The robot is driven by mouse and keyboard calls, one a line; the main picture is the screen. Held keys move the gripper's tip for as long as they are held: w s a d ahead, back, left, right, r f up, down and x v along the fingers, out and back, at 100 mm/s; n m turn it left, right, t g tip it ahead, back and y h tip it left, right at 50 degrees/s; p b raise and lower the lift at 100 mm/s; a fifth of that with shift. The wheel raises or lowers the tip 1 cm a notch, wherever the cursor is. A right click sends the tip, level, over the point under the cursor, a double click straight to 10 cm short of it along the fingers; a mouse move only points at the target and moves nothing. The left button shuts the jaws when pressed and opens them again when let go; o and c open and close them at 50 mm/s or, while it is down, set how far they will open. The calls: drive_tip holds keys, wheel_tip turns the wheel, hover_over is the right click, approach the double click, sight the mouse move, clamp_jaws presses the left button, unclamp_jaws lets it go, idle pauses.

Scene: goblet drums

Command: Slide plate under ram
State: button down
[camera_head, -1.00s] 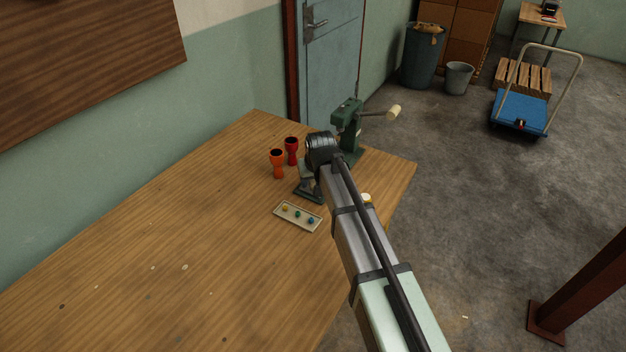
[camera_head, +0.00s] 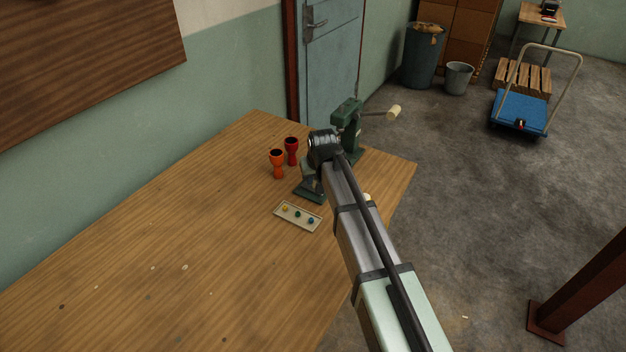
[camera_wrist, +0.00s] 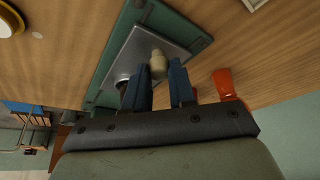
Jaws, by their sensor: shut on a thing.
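The green press (camera_head: 347,125) stands near the table's far right corner. Its base (camera_head: 310,196) reaches toward the front, partly hidden by my arm. In the wrist view a grey metal plate (camera_wrist: 137,50) lies on the green base (camera_wrist: 195,45). A cream knob (camera_wrist: 158,66) stands up from the plate. My gripper (camera_wrist: 155,76), with blue-faced fingers, is shut on this knob, one finger on each side. The ram cannot be made out clearly, and my arm hides the plate in the head view.
An orange goblet drum (camera_head: 277,162) and a red one (camera_head: 292,150) stand just left of the press. A shallow tray (camera_head: 287,217) with three coloured pieces lies in front. The table's left part is mostly clear. The press lever ends in a cream grip (camera_head: 394,111).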

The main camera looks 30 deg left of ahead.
drive_tip(key=w, duration=0.8)
drive_tip(key=shift+w+a, duration=0.1)
drive_tip(key=shift+w, duration=0.35)
drive_tip(key=c, duration=1)
unclamp_jaws()
drive_tip(key=shift+o, duration=0.3)
drive_tip(key=shift+s+r, duration=0.1)
